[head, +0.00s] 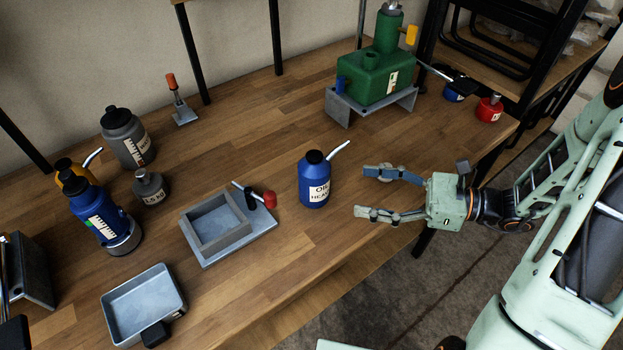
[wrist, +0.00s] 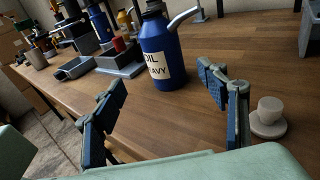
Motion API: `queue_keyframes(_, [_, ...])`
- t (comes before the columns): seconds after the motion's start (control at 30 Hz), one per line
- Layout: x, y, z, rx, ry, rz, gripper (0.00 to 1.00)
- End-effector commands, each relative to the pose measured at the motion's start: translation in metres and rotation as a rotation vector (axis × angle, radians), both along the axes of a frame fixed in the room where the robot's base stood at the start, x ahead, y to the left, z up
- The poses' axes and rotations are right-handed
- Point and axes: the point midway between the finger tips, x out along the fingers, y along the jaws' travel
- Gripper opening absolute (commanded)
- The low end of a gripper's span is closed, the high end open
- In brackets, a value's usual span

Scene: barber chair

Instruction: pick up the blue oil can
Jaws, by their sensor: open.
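The blue oil can (head: 314,186) stands upright on the wooden table near its front edge. It has a black cap, a silver spout pointing up to the right and a white label reading "OIL HEAVY". My gripper (head: 366,192) is open and empty, just right of the can, with its fingers pointing at it. In the wrist view the can (wrist: 161,52) stands upright beyond the two fingers (wrist: 165,97), between them and apart from both. The can's base is visible on the table.
Left of the can is a grey tray fixture (head: 213,222) with a red-knobbed lever. A green machine (head: 373,76) stands behind. A pale round knob-like piece (wrist: 268,118) sits close to the right finger in the wrist view. Table between gripper and can is clear.

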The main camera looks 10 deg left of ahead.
Motion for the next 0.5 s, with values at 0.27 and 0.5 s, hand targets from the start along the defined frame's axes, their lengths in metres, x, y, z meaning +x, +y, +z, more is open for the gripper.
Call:
queue_keyframes(0.27, [0.007, 0.029, 0.011, 0.118, -0.01, -0.065, 0.67])
queue_keyframes(0.5, [0.011, 0.06, 0.01, 0.114, -0.011, -0.065, 0.67])
